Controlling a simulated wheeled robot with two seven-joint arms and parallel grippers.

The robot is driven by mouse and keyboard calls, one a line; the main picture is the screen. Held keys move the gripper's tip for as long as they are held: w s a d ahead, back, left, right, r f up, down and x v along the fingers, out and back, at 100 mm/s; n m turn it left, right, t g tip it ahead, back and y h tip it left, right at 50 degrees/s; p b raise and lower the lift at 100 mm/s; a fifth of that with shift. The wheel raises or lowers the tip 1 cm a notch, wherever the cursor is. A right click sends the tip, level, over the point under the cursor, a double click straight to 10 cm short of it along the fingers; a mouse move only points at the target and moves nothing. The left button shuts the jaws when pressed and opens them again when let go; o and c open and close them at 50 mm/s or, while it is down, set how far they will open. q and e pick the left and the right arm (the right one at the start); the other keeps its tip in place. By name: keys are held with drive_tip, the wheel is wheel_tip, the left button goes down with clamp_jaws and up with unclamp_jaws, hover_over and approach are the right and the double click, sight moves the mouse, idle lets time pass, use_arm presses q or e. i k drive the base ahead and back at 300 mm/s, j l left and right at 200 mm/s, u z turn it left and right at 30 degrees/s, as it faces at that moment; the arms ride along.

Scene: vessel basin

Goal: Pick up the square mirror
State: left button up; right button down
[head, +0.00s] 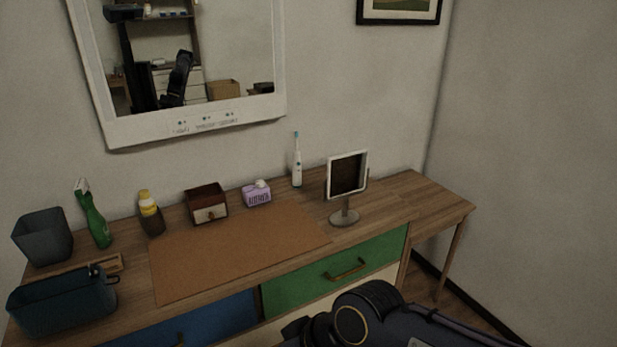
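The square mirror (330,173) has a white frame, a dark reflecting face and a round grey foot. It stands upright on the right part of the wooden dresser top (425,197), near the front edge above the green drawer. A dark arm of mine shows at the bottom right, below and in front of the dresser, apart from the mirror. Neither gripper's fingers are visible in the head view.
Bins (42,238) stand left. A brown mat (230,250) lies clear. A large wall mirror (195,127) hangs above.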

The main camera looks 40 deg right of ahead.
sight(344, 218)
drive_tip(key=z, duration=1.8)
drive_tip(key=i+l, duration=0.25)
drive_tip(key=l, duration=0.15)
drive_tip(key=i+l, duration=0.2)
drive_tip(key=l, duration=0.15)
drive_tip(key=i+l, duration=0.25)
drive_tip(key=l, duration=0.15)
